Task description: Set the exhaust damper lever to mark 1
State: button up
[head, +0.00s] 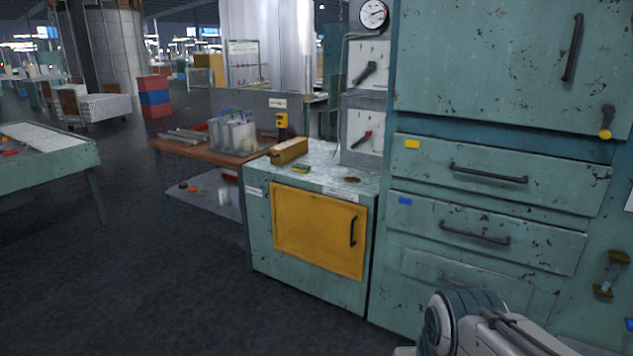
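Two lever panels are stacked between the counter and the tall green cabinet. The upper white panel (378,52) carries a lever with a dark green handle (366,71), slanting down to the left. I cannot tell from labels which one is the exhaust damper lever. The marks are too small to read. Part of my arm shows at the bottom right. My gripper is not in view.
A round gauge (373,14) sits above the panels. A low green cabinet (257,222) with a yellow door stands below them, with a yellow box (289,150) on top. The tall green cabinet (480,75) rises on the right. The dark floor (180,290) at left front is clear.

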aim_at(371, 65)
jog(key=u, duration=0.75)
jog(key=i, duration=2.9)
jog(key=z, duration=1.4)
jog(key=i, duration=0.85)
jog(key=z, duration=0.9)
